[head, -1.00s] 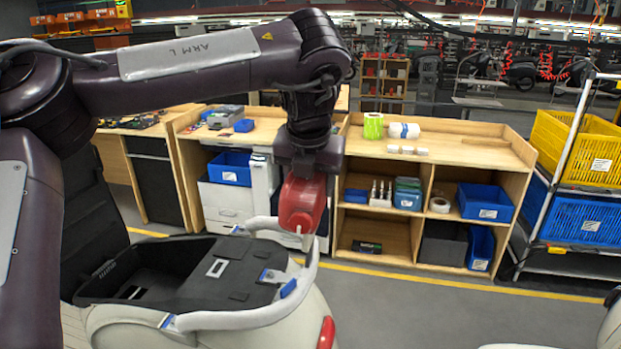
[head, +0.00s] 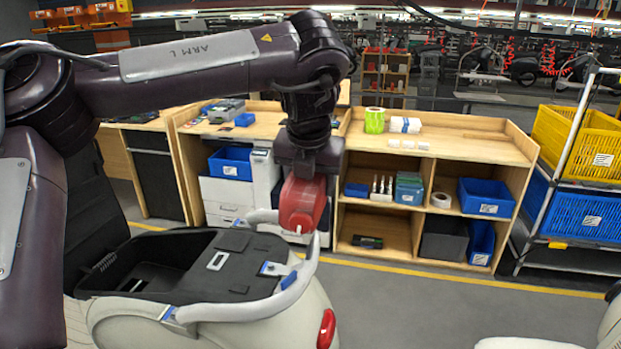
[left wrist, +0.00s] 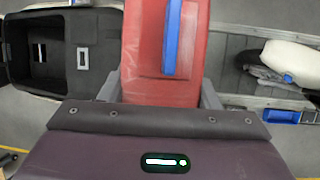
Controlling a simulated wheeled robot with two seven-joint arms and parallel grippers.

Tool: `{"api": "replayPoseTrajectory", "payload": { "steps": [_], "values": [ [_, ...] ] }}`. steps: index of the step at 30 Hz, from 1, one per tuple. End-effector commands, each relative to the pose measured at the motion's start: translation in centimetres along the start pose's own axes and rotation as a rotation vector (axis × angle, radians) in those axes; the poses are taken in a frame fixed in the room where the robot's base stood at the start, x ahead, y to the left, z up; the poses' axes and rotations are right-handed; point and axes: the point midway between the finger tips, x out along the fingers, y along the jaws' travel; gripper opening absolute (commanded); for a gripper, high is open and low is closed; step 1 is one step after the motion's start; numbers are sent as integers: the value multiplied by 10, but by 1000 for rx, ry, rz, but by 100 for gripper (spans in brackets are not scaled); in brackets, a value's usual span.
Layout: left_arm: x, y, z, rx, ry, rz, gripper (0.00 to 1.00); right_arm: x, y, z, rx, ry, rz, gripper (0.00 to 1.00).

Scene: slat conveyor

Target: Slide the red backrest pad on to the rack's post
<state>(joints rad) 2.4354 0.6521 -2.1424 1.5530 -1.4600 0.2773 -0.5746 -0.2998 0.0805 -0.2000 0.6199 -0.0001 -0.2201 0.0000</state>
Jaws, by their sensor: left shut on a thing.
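The red backrest pad (head: 302,205) hangs below my left gripper (head: 308,172), which is shut on it. In the left wrist view the pad (left wrist: 140,75) lies between the two grey fingers and carries a blue strip (left wrist: 170,38). In the head view the pad overlaps the back end of the pale rack rail (head: 225,313) on the cream scooter. A small pale tip shows at the pad's lower edge. The rack's post is not clearly visible, and I cannot tell whether the pad touches it. My right gripper is not in view.
The scooter has an open black storage bin (head: 150,268) left of the pad. A wooden shelf bench (head: 455,145) with blue bins stands behind. A trolley with yellow and blue crates (head: 590,217) is at the right. Grey floor (head: 430,310) lies open at right.

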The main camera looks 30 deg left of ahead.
Motion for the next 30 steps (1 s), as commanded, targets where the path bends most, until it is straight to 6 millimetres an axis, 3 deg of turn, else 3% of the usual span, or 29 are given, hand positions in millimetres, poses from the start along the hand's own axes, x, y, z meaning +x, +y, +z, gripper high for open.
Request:
{"api": "replayPoseTrajectory", "payload": {
  "steps": [18, 30],
  "values": [
    [17, 0, -7, -1, -1, -1, 24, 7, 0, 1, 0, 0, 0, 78],
    [18, 0, -7, -1, -1, -1, 24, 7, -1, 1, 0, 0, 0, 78]
  ]
}}
